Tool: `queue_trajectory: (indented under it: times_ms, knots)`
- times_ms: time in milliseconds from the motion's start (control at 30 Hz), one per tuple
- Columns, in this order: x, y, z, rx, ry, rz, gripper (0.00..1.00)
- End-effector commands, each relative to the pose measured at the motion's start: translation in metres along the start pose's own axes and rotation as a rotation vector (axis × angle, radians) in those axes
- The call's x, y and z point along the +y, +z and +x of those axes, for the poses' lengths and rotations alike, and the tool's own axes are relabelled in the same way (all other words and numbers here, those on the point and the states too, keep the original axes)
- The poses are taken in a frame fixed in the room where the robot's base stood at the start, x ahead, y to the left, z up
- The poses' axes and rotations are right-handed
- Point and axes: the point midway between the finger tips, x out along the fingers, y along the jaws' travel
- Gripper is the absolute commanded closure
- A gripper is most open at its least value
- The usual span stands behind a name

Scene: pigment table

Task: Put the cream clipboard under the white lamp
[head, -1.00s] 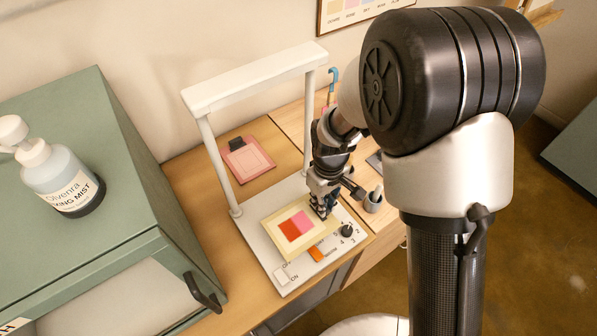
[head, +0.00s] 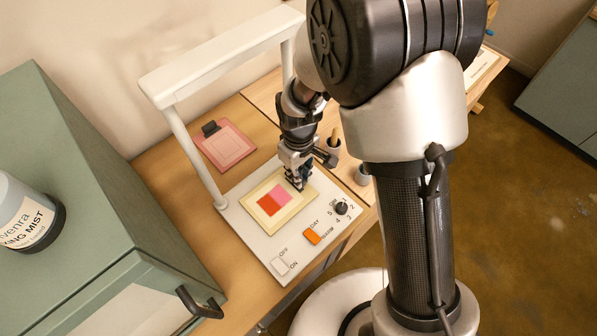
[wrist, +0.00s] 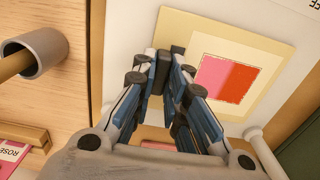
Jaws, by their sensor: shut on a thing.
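The cream clipboard (head: 252,221), with a red and pink swatch, is over the base plate of the white lamp (head: 254,242), under its crossbar. It looks flat; I cannot tell whether it touches the plate. It also shows in the wrist view (wrist: 266,46). My gripper (head: 298,184) is shut on the clipboard's edge at the right in the head view. The fingers (wrist: 178,88) hide the part they hold.
A pink clipboard (head: 232,150) lies on the table behind the lamp. The lamp's front has an orange switch (head: 312,237), a white switch (head: 280,266) and a black knob (head: 341,208). A green cabinet (head: 85,180) stands left. A grey cup (wrist: 38,50) is near my gripper.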

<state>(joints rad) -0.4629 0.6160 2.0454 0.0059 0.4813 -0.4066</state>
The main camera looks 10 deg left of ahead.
Motion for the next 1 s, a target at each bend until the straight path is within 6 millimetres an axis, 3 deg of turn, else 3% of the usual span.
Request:
queue_trajectory:
  times_ms: [300,667,767,1000]
  knots:
    - [0.0,0.0,0.001,0.0,0.0,0.0,0.67]
    - [0.0,0.0,-0.003,0.0,0.0,0.0,0.67]
    - [0.0,-0.001,-0.013,0.003,0.001,0.0,0.67]
    - [0.001,-0.001,-0.065,0.004,0.002,0.0,0.67]
